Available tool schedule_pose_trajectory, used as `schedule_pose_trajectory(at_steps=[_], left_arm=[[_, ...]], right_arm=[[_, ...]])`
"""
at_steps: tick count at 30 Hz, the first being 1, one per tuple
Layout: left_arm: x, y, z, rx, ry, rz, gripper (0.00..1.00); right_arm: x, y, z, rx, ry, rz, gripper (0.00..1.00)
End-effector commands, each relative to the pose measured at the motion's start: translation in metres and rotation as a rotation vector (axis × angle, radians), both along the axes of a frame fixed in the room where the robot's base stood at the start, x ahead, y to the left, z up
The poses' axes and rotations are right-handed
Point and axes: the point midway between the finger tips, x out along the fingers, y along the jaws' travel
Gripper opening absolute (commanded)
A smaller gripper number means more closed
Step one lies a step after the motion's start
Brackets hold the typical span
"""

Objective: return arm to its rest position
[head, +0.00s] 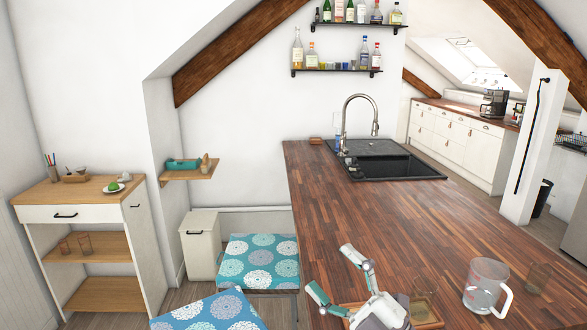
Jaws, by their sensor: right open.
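My right gripper (336,271) is in the lower middle of the head view, above the near left part of the wooden counter (400,220). It is white with teal pads. Its two fingers are spread apart and nothing is between them. The wrist behind it hides part of a small wooden tray (428,312) on the counter. My left gripper is not in the picture.
A black sink (385,160) with a tall tap is at the counter's far end. Patterned seats (258,262) are at the left. The counter's middle is clear.

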Motion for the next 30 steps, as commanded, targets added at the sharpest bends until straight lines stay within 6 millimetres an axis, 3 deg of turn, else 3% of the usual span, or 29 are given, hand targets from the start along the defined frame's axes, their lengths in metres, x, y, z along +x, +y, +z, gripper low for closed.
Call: schedule_pose_trajectory(at_steps=[4,7,12,15,21,30], left_arm=[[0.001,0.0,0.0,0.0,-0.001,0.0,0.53],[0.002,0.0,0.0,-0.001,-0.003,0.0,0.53],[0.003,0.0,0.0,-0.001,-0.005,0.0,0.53],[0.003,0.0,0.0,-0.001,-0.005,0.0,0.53],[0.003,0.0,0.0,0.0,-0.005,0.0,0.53],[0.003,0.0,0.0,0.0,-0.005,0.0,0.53]], right_arm=[[0.013,-0.072,-0.056,0.302,0.373,-0.341,0.84],[0.0,-0.114,-0.12,0.411,0.663,-0.545,0.84],[-0.062,-0.148,-0.223,0.463,1.127,-0.783,0.84],[-0.102,-0.153,-0.262,0.451,1.337,-0.857,0.84],[-0.17,-0.151,-0.306,0.405,1.634,-0.931,0.84],[-0.257,-0.141,-0.333,0.311,1.971,-0.964,0.84]])
